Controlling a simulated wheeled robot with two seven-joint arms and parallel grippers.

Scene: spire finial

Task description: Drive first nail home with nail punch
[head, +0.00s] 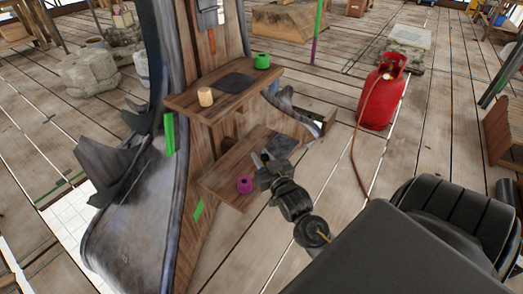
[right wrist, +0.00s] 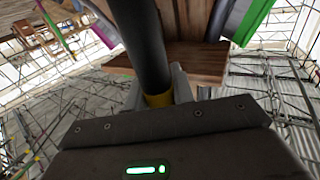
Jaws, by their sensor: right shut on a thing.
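In the right wrist view, the gripper (right wrist: 160,88) is shut on a dark round rod with a yellow band (right wrist: 143,40), which looks like the nail punch. The rod runs up and away from the jaws, with a wooden board (right wrist: 200,62) behind it. In the head view the rod is too small to make out clearly. I cannot make out the first nail in either view. My left gripper is not in view.
The upper shelf (head: 222,105) holds a tan cup (head: 205,97), a green ring (head: 262,61) and a dark sheet (head: 236,82). A magenta ring (head: 244,184) sits on the lower shelf. A red gas cylinder (head: 383,95) with a hose stands right on the plank floor.

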